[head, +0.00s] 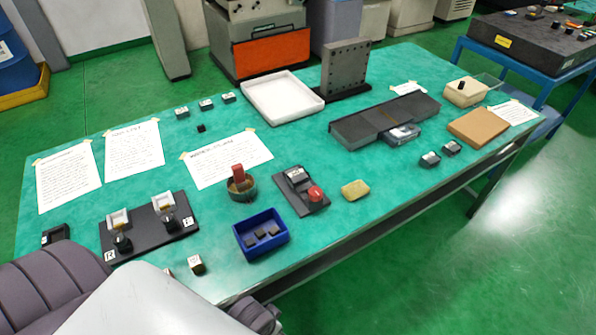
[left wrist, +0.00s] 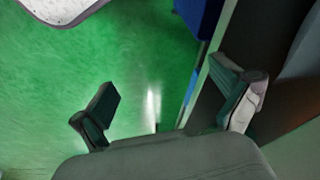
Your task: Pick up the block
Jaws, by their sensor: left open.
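Several small blocks could be the block. A small black block (head: 201,128) lies alone farther back. Several dark blocks (head: 261,234) lie in a blue bin (head: 275,250). My left gripper (left wrist: 170,90) is open and empty in the left wrist view, with green floor behind its fingers and no block between them. In the head view my left arm fills the lower left corner. My right gripper is not in view.
The green-topped table (head: 300,137) holds a black fixture plate (head: 150,240), a round container with a red item (head: 240,184), a black device with a red knob (head: 303,190), a white tray (head: 283,97) and a dark grey long block (head: 385,120). Papers lie at the left.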

